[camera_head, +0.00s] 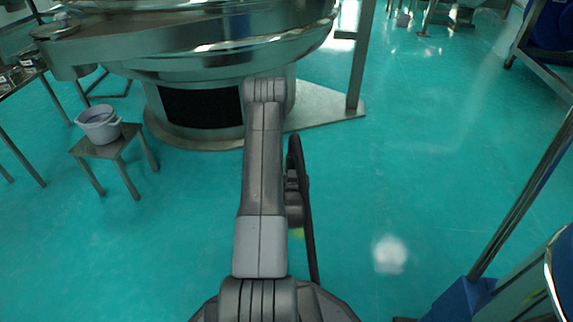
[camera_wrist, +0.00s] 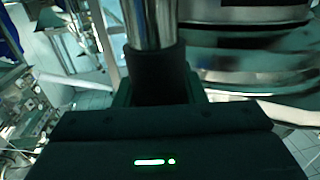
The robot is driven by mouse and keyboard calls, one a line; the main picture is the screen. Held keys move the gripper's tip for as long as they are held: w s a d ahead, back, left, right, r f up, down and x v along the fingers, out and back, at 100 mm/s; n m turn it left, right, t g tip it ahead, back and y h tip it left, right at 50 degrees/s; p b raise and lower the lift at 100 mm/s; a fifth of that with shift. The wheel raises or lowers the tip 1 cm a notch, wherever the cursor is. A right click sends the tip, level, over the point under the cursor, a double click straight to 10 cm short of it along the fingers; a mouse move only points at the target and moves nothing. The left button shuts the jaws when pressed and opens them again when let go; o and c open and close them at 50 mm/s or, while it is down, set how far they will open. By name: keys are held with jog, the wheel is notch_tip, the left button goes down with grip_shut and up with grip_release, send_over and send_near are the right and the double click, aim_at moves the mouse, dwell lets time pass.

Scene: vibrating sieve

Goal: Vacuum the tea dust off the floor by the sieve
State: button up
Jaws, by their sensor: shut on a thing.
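The vibrating sieve (camera_head: 200,45), a large round steel machine, stands at the upper left in the head view; its shiny body also fills the upper right of the wrist view (camera_wrist: 262,62). In the wrist view my gripper (camera_wrist: 160,92) is shut on a chrome tube with a dark grip, probably the vacuum wand (camera_wrist: 152,25). In the head view my arm hides the gripper, and a black hose-like strip (camera_head: 304,215) runs beside it. A pale round patch (camera_head: 388,255) lies on the floor at lower right; whether it is dust or glare I cannot tell.
A small steel stool (camera_head: 108,145) with a white pot (camera_head: 99,124) stands left of the sieve. A metal frame with blue parts (camera_head: 465,298) stands at lower right. The teal floor (camera_head: 425,160) between sieve and frame is open.

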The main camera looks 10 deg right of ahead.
jog(key=shift+s+d, duration=1.4)
jog(key=shift+s, duration=0.1)
jog(key=w+d, duration=0.1)
jog(key=w, duration=0.6)
jog(key=shift+d, duration=0.25)
dwell(0.6)
notch_tip(320, 180, up, 7)
jog(key=p, duration=0.2)
dwell(0.4)
